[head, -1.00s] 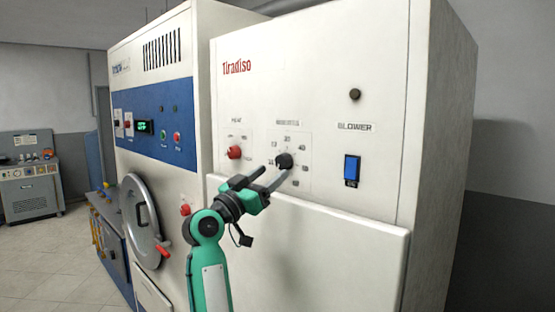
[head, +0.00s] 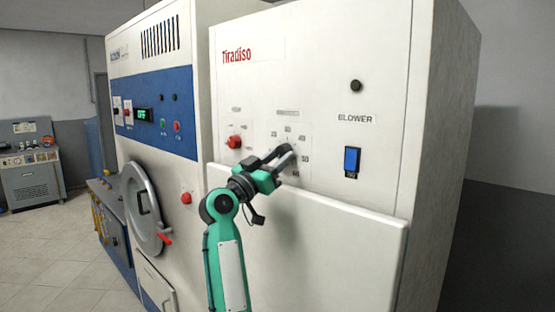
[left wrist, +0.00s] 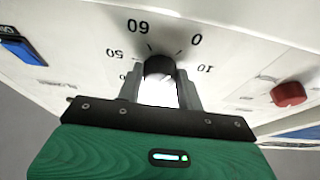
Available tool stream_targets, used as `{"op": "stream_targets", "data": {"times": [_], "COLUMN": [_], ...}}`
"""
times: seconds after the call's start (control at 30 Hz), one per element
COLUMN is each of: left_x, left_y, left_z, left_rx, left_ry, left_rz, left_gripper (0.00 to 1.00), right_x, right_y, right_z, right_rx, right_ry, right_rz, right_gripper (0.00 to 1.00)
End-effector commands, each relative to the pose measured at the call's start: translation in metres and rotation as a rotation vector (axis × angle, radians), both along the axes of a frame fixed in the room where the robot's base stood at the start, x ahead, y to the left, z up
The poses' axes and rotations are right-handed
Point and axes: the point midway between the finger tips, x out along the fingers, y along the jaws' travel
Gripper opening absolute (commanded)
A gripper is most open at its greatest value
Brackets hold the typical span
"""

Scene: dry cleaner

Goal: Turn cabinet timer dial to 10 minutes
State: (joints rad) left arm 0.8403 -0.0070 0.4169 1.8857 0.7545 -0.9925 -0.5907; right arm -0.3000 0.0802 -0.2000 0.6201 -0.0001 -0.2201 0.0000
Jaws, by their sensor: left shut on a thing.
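The timer dial (left wrist: 158,68) is a dark round knob on the white cabinet front (head: 330,70), ringed by printed minute numbers. In the left wrist view it sits between the two fingers of my left gripper (left wrist: 160,84), with 60, 0, 10 and 50 readable around it. My left gripper is shut on the dial. In the head view my left gripper (head: 284,152) covers most of the dial, while 50 and 60 show to its right and below. I cannot tell for certain which number the dial points at. My right gripper is not in view.
A red knob (head: 234,142) is left of the dial, and a blue blower switch (head: 352,161) is to its right. A ledge panel (head: 330,245) juts out below. A second machine with a round door (head: 143,208) stands at left.

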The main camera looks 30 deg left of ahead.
Motion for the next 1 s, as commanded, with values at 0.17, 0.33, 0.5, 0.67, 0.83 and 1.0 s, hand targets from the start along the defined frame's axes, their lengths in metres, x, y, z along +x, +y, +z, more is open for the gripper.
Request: {"op": "stream_targets", "data": {"times": [0.17, 0.33, 0.5, 0.67, 0.83, 1.0], "left_x": [0.000, 0.000, 0.000, 0.001, 0.001, 0.001], "left_y": [0.001, 0.002, 0.004, 0.005, 0.007, 0.008], "left_z": [-0.003, -0.005, -0.007, -0.006, -0.004, -0.002], "left_rx": [0.025, 0.088, 0.186, 0.296, 0.418, 0.543], "left_ry": [-0.006, -0.021, -0.048, -0.077, -0.109, -0.143], "left_rz": [0.001, 0.002, 0.004, 0.004, 0.005, 0.003], "left_gripper": [0.14, 0.14, 0.14, 0.14, 0.14, 0.14], "right_x": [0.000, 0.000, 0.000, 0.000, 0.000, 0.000], "right_y": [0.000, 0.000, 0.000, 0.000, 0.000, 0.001], "right_z": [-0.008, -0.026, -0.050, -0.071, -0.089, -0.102], "right_rx": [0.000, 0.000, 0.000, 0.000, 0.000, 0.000], "right_ry": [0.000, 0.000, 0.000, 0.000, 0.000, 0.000], "right_rz": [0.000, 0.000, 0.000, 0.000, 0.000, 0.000], "right_gripper": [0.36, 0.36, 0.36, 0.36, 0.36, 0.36]}}
